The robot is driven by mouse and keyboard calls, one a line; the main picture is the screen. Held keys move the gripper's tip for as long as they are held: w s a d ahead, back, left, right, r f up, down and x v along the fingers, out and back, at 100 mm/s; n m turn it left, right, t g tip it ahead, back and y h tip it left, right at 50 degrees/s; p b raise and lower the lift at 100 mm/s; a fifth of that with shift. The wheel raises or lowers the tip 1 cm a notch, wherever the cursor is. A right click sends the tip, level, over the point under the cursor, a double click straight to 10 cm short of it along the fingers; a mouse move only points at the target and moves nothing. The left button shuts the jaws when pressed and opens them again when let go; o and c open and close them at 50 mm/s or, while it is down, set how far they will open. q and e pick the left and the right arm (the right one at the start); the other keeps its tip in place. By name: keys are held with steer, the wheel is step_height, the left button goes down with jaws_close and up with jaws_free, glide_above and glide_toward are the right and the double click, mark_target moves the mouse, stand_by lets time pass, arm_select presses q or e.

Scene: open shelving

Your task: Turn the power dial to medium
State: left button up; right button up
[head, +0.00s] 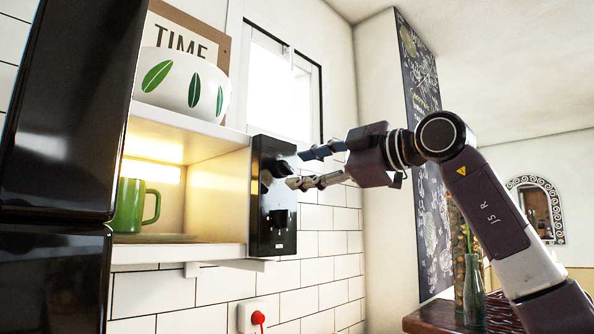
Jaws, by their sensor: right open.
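A black control panel (270,240) is fixed upright at the right end of the white shelf unit. It carries an upper black dial (268,177) and a lower black knob (279,218). My right gripper (292,171) comes in from the right, its two fingers apart and pointing left at the upper dial. The fingertips are at the panel's upper part, close to this dial; I cannot tell whether they touch it. The dial is partly hidden by the fingers, and no setting marks can be read. My left gripper is not in view.
The white shelf (190,252) holds a green mug (129,207); a leaf-patterned bowl (180,84) stands on top. A tall glossy black cabinet (60,130) fills the left. A red plug (258,317) sits in a wall socket below. A glass bottle (474,290) stands on a wooden surface at right.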

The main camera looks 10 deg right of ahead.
steer(key=v, duration=0.9)
steer(key=shift+s+d, duration=0.2)
steer(key=shift+d, duration=0.1)
